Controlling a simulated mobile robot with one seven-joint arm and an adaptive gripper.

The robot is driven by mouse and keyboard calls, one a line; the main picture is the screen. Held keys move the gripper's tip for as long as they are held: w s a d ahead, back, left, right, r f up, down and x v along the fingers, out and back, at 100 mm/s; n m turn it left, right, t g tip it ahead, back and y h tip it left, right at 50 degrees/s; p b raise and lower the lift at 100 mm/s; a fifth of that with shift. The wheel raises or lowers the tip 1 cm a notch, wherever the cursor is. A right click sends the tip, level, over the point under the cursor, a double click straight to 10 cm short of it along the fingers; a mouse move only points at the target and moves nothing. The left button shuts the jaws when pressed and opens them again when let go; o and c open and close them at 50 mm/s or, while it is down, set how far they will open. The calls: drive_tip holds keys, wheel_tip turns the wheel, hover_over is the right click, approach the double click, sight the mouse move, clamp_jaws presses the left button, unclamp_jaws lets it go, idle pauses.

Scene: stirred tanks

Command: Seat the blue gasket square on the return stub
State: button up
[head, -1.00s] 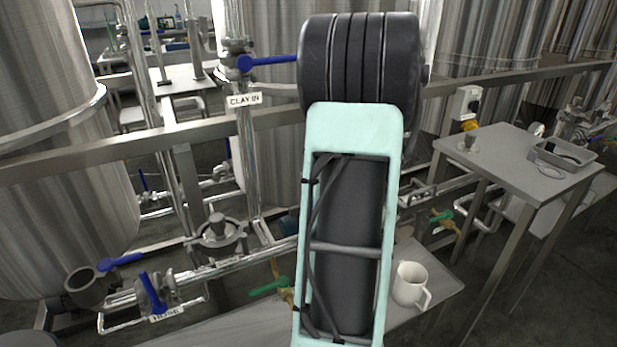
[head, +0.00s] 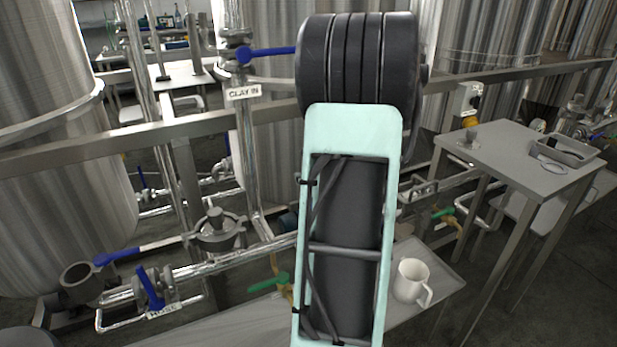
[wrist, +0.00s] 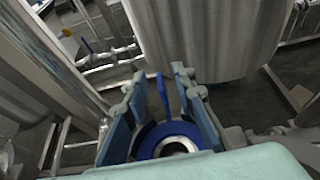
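The blue gasket (wrist: 149,136) is a thick blue ring in the wrist view, low in the middle. It lies between the two finger pads of my gripper (wrist: 158,82), its sides close against both pads. A narrow upright blue strip stands above the ring between the fingers; I cannot tell whether it belongs to it. A shiny round metal end (wrist: 178,146) shows through the ring, perhaps the return stub. I cannot tell whether ring and metal touch. The palm edge hides the near side. In the head view my arm hides the gripper and gasket.
Steel pipes with blue-handled valves (head: 150,288) and a clamp fitting (head: 217,232) stand left of my arm. A white mug (head: 410,281) stands on the low bench. A side table (head: 500,150) at right bears a tray (head: 567,149). A tank (wrist: 215,40) rises beyond my gripper.

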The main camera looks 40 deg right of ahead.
drive_tip(key=v, duration=1.2)
idle(0.6)
